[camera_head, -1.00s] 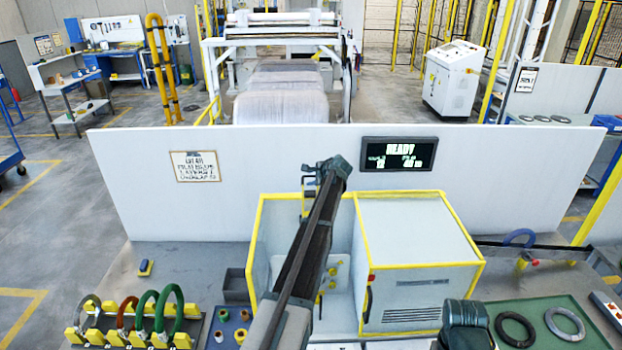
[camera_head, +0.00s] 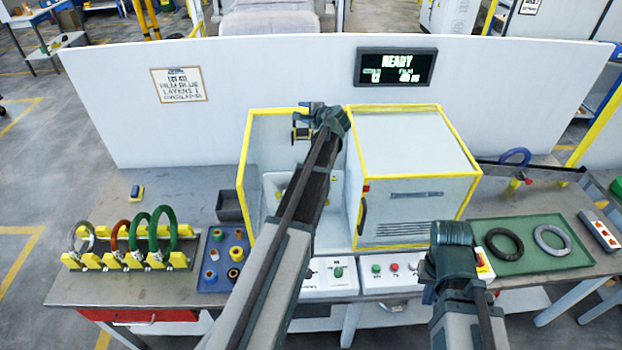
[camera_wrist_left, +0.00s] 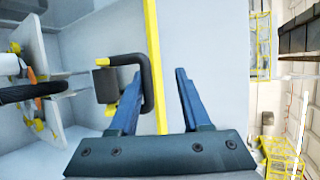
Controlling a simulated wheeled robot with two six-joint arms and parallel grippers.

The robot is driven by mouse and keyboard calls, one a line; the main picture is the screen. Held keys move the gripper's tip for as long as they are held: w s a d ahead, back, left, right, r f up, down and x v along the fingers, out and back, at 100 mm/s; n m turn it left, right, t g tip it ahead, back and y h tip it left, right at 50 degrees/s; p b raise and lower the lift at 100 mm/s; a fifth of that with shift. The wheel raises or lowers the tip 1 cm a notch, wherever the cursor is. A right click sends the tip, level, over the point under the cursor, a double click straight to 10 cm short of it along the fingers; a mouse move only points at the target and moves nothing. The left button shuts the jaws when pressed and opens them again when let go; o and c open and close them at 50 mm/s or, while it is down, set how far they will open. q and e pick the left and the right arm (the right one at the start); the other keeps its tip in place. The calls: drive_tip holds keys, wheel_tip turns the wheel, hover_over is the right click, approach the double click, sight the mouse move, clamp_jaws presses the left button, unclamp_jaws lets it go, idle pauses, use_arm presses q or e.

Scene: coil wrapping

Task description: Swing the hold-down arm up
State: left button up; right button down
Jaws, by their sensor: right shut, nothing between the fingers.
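The open wrapping machine has a white bay (camera_head: 262,150) with yellow edges. In the left wrist view, a black bent handle (camera_wrist_left: 148,75) with a dark block beside it stands in front of a yellow edge bar (camera_wrist_left: 155,40); it seems to belong to the hold-down arm. My left gripper (camera_wrist_left: 158,72) is open, its blue fingers apart on either side of the handle's bend; contact cannot be told. In the head view, my left gripper (camera_head: 304,120) is at the bay's upper back, partly hidden by its wrist. My right gripper (camera_head: 428,294) is shut and empty at the table's front, mostly hidden.
A white cabinet (camera_head: 408,150) adjoins the bay. A rack of coloured coils (camera_head: 120,258) and a blue tray of spools (camera_head: 212,278) are left. A green tray (camera_head: 535,225) with two rings is right. Control panels (camera_head: 385,280) line the front. A wall display (camera_head: 396,67) reads READY.

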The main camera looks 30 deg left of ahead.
sight(299, 132)
use_arm(q)
drive_tip(key=s+d+f+b, duration=0.2)
drive_tip(key=s+f, duration=0.1)
drive_tip(key=s+f+b, duration=0.1)
drive_tip(key=b, duration=0.1)
drive_tip(key=shift+s+d+f, duration=0.4)
drive_tip(key=s+d+f+b, duration=0.1)
drive_tip(key=f+b, duration=0.2)
drive_tip(key=b, duration=0.2)
drive_tip(key=s+f+t+y+b, duration=0.1)
drive_tip(key=s+f+b, duration=0.1)
drive_tip(key=f+b, duration=0.2)
drive_tip(key=s+d+f+y+b, duration=0.1)
drive_tip(key=f+b, duration=0.2)
drive_tip(key=b, duration=0.3)
drive_tip(key=shift+s+d+f+n+t, duration=0.15)
drive_tip(key=shift+d+f+n+t, duration=0.15)
drive_tip(key=shift+d+n+t, duration=0.1)
drive_tip(key=shift+s+d+r, duration=0.2)
drive_tip(key=shift+d, duration=0.05)
drive_tip(key=v, duration=0.4)
drive_tip(key=shift+r+p, duration=0.1)
drive_tip(key=shift+p, duration=0.25)
drive_tip(key=shift+c, duration=0.3)
